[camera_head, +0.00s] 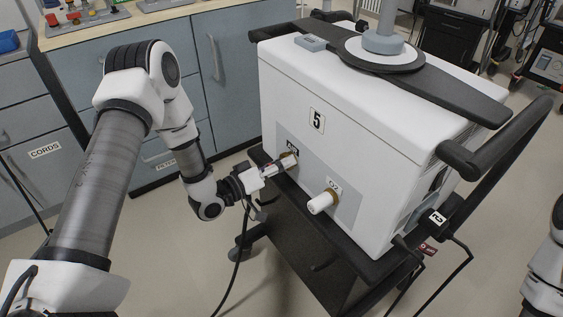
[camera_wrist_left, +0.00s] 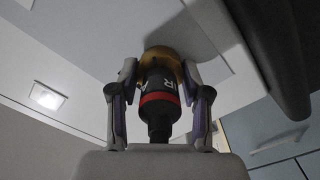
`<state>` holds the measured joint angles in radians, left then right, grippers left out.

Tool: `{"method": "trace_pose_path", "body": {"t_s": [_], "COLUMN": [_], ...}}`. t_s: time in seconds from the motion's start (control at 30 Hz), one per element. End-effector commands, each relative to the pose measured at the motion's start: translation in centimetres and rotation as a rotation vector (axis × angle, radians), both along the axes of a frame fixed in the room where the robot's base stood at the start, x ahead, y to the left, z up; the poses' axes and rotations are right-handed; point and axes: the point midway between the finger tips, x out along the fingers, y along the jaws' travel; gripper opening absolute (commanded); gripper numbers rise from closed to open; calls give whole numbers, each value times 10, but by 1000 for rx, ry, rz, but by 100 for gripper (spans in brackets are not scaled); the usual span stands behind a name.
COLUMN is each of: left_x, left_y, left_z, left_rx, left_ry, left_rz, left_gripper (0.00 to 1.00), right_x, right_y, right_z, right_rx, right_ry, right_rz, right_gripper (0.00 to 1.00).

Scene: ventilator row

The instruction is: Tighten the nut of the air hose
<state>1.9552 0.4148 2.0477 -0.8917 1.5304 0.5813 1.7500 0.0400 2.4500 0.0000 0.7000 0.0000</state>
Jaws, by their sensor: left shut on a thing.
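A white ventilator (camera_head: 350,120) marked 5 stands on a dark cart. On its lower panel are an air port (camera_head: 291,157) at left and a white-capped port (camera_head: 322,202) at right. My left gripper (camera_head: 270,170) is at the air port. In the left wrist view its fingers close from both sides around the brass nut (camera_wrist_left: 163,57). The black hose end (camera_wrist_left: 157,108), with white lettering and a red band, sits between the fingers in line with the nut. The black hose (camera_head: 243,245) hangs down from the gripper. The nut's thread is hidden. My right gripper is out of view.
Blue-grey cabinets (camera_head: 170,60) stand behind my left arm. Floor is clear between cabinets and cart.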

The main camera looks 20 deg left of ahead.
Motion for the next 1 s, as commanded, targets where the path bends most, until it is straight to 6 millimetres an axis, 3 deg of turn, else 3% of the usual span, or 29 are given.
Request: {"method": "trace_pose_path", "body": {"t_s": [1.0], "left_x": [-1], "left_y": [-1], "left_z": [0], "left_rx": [836], "left_ry": [-472], "left_rz": [-2], "left_gripper": [13], "right_x": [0], "right_y": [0], "right_z": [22], "right_rx": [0], "right_ry": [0], "right_rz": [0], "right_gripper": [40]}}
